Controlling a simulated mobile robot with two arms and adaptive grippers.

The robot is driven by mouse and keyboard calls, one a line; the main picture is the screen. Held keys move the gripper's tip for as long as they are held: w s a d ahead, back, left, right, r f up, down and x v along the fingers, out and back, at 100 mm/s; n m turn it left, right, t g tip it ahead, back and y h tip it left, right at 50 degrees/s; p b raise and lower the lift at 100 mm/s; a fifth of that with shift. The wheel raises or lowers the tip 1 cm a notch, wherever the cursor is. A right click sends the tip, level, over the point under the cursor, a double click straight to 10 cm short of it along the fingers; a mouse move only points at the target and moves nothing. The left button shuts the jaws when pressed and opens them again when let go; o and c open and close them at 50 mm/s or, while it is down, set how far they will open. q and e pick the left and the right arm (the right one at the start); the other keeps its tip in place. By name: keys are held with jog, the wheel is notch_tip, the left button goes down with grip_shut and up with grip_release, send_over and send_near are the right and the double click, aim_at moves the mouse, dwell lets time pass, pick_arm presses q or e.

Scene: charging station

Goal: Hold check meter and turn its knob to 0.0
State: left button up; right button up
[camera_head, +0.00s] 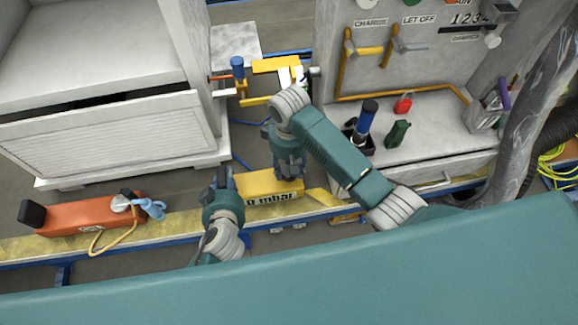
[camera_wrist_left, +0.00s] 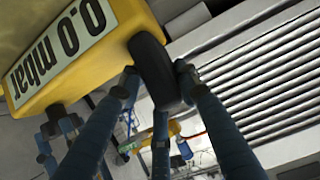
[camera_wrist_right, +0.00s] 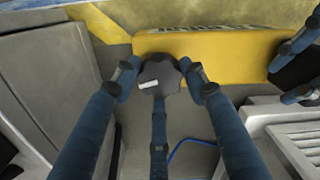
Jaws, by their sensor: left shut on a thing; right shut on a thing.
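The check meter is a yellow box (camera_head: 268,186) held in front of me, its display partly hidden by my grippers in the head view. In the left wrist view the yellow meter (camera_wrist_left: 95,68) shows "0.0 mbar". My left gripper (camera_head: 223,178) is shut on the black end piece (camera_wrist_left: 153,68) of the meter. My right gripper (camera_head: 290,172) is shut around the dark knob (camera_wrist_right: 158,75), which has a white mark pointing left in the right wrist view. The yellow body (camera_wrist_right: 225,52) lies just beyond the knob. Left fingers (camera_wrist_right: 298,62) show at the right.
An orange device (camera_head: 80,214) with a black end lies at the left on a yellow-edged strip. A grey bench (camera_head: 440,140) at the right bears a blue-topped tool (camera_head: 366,120), a red item (camera_head: 403,103) and a green item (camera_head: 397,134). A grey cabinet (camera_head: 110,130) stands at the left.

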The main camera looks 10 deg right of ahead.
pick_arm(q)
jog(key=shift+d, duration=0.1)
pick_arm(e)
jog(key=shift+a+m, duration=0.1)
jog(key=shift+m, duration=1.1)
jog(key=o, duration=1.1)
jog(key=shift+o, duration=0.2)
notch_tip(320, 180, up, 12)
